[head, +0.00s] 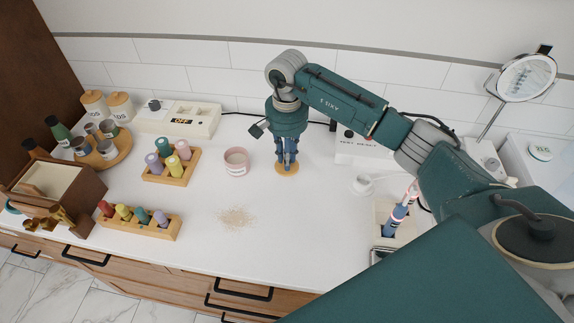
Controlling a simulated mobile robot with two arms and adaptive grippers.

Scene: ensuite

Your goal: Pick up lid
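A round wooden lid (288,170) lies flat on the white countertop (330,235), right of an open pink jar (236,168). My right gripper (287,163) points straight down over the lid, with its fingertips at or just above the lid's top. The fingers look close together, but I cannot tell whether they grip the lid's knob or touch it. The gripper hides the middle of the lid. My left gripper is not in view.
Wooden racks with coloured bottles (172,163) (140,221) stand left of the jar. A patch of spilled grains (236,218) lies in front of it. A white box (362,148) and a toothbrush holder (384,212) are at the right. The front middle counter is clear.

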